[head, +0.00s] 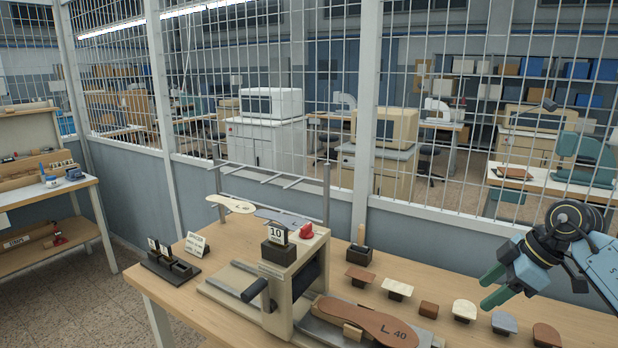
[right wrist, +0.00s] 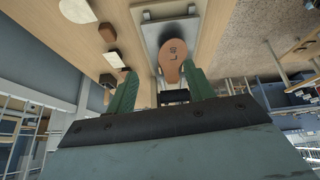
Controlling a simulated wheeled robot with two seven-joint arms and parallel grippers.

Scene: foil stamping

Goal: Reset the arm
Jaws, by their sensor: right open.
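My right gripper (head: 497,287) is raised above the right side of the wooden table (head: 225,328). Its green fingers are apart and nothing is between them. In the right wrist view the open fingers (right wrist: 160,92) show in front of the brown insole. The brown insole (head: 366,320) marked "L 40" lies on the stamping press (head: 290,280), left of and below the gripper. The insole also shows in the right wrist view (right wrist: 173,58). My left gripper does not show in either view.
A rack with pale insoles (head: 230,203) stands behind the press. A black holder (head: 170,264) is at the left. A wire-mesh partition (head: 440,190) runs behind the table.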

